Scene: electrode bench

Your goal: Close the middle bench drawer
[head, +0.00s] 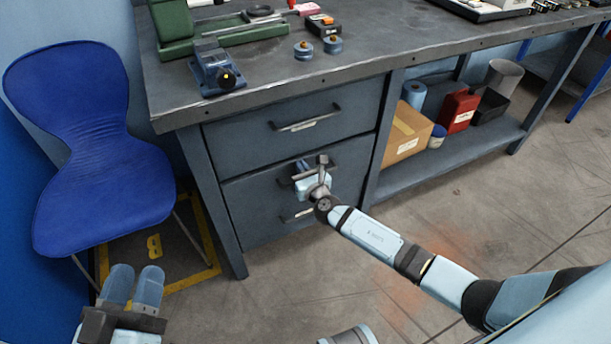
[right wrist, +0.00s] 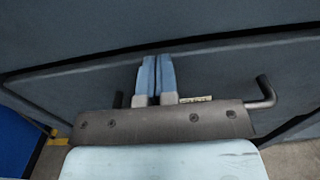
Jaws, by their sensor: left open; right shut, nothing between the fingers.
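The middle bench drawer (head: 243,198) is a dark blue-grey front below the top drawer. It looks flush or nearly flush with the bench; a small gap is hard to judge. Its bar handle (right wrist: 265,92) is partly hidden by my right gripper (head: 303,172). In the right wrist view, that gripper's fingers (right wrist: 157,62) are together and empty, pointing at the drawer front (right wrist: 225,75) near its upper edge, above the handle. Whether the tips touch the front is unclear. My left gripper (head: 134,274) is open and empty, low at the left, away from the bench.
The top drawer (head: 250,135) looks shut. A lower handle (head: 297,215) shows under my right wrist. A blue chair (head: 100,170) stands left of the bench. A cardboard box (head: 407,135) and a red container (head: 459,108) sit on the lower shelf. Floor in front is clear.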

